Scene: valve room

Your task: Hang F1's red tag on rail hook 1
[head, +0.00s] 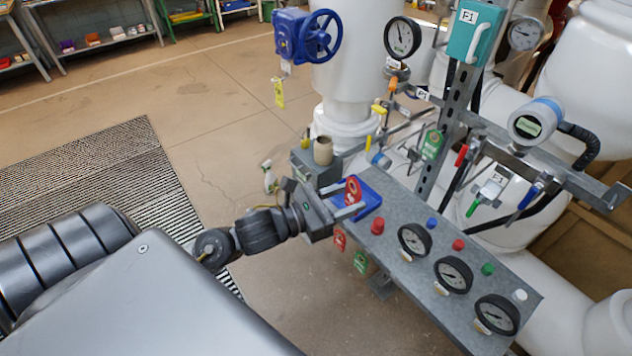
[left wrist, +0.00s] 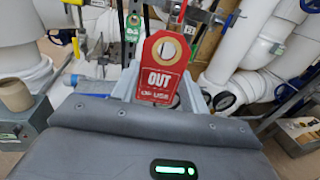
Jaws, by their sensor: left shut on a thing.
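My left gripper (head: 350,204) is shut on a red tag (head: 353,189) and holds it upright over a small blue tray (head: 371,197) at the left end of the grey metal panel. In the left wrist view the red tag (left wrist: 161,70) stands between the fingers, its eyelet hole uppermost, and reads "OUT" and "USE". Another red tag (head: 339,240) and a green tag (head: 361,262) hang below the panel's near edge. F1 labels are on a teal box (head: 474,35) and near the pipes. I cannot tell which hook is rail hook 1. My right gripper is out of view.
The grey panel (head: 400,205) carries gauges and coloured buttons right of the gripper. Behind it are a slotted post with a green tag (head: 432,145), coloured valve handles and white pipes.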

